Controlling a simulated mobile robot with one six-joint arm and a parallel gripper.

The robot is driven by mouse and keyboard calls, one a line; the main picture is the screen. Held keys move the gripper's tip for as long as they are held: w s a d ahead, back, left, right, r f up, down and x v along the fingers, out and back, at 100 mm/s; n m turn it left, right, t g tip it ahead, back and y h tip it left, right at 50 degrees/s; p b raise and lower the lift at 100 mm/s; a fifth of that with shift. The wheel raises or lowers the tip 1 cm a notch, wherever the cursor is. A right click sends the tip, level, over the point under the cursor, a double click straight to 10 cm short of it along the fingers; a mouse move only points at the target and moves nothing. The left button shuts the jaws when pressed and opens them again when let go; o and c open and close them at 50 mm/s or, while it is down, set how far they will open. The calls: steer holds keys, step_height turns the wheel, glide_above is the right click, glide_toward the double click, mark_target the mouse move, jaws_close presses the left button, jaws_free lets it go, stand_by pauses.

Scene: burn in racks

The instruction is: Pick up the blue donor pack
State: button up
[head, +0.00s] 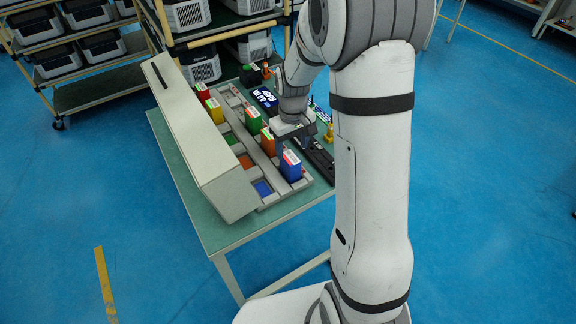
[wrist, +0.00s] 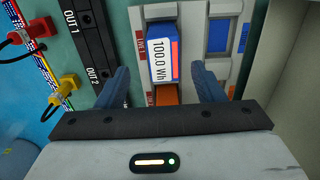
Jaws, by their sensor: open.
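The blue donor pack (head: 291,168) stands upright in the near end of a grey slotted rack on the green table. In the wrist view the blue pack (wrist: 174,71) shows a white label reading 100.0 Wh and a red strip. My gripper (wrist: 160,70) is open and empty. Its two dark blue fingers appear to the left and right of the pack's lower end in the picture, apart from it. In the head view my gripper is above the table by the rack; its fingertips are mostly hidden there.
An orange pack (head: 268,142) stands beside the blue one, with green and other packs farther along. A long beige housing (head: 190,135) borders the rack. A black strip marked OUT 1 and OUT 2 (wrist: 88,38), with red and yellow plugs, lies left in the wrist view.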

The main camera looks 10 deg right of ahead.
mark_target(290, 157)
steer(key=f, duration=0.3)
steer(key=f+p, duration=0.1)
steer(key=f, duration=0.3)
steer(key=shift+s+a+f, duration=0.1)
steer(key=shift+a, duration=0.1)
jaws_close()
stand_by(0.5)
